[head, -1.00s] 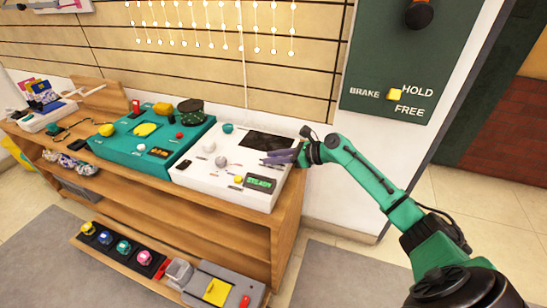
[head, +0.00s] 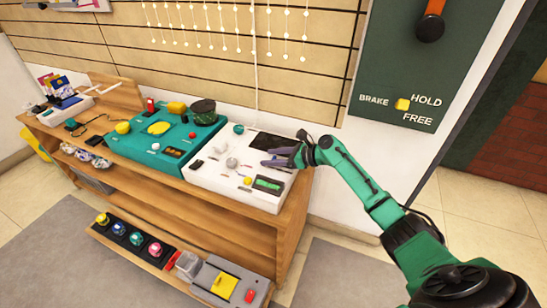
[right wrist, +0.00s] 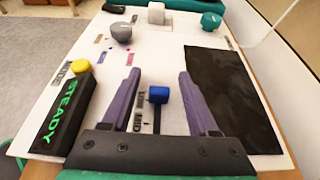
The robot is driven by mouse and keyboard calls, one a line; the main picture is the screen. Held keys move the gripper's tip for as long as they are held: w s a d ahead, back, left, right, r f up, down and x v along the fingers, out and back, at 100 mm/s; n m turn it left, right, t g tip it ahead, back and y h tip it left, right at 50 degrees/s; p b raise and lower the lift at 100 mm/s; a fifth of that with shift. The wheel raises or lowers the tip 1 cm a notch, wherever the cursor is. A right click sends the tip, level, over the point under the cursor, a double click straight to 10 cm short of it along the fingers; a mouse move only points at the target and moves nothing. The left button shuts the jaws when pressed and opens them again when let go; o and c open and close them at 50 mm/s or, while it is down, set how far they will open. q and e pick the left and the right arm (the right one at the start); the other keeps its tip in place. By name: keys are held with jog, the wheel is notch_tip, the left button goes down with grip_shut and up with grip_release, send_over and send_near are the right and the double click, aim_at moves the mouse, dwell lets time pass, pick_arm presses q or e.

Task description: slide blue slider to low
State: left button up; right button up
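The blue slider (right wrist: 159,94) is a small blue knob on a short dark stem, standing on a white control panel (right wrist: 165,52). In the head view my right gripper (head: 270,158) is over the right part of the white panel, and the slider cannot be made out. My left gripper is out of view.
A STEADY display (right wrist: 65,112), a yellow button (right wrist: 81,67), a grey knob (right wrist: 121,32) and a black screen (right wrist: 226,92) surround the gripper. A teal panel (head: 125,150) sits left on the wooden shelf (head: 225,212). A green wall board (head: 385,60) stands at right.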

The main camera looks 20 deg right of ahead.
jog(key=p+v, duration=0.2)
jog(key=v, duration=1.2)
jog(key=shift+s+r, duration=0.2)
jog(key=shift+d, duration=0.15)
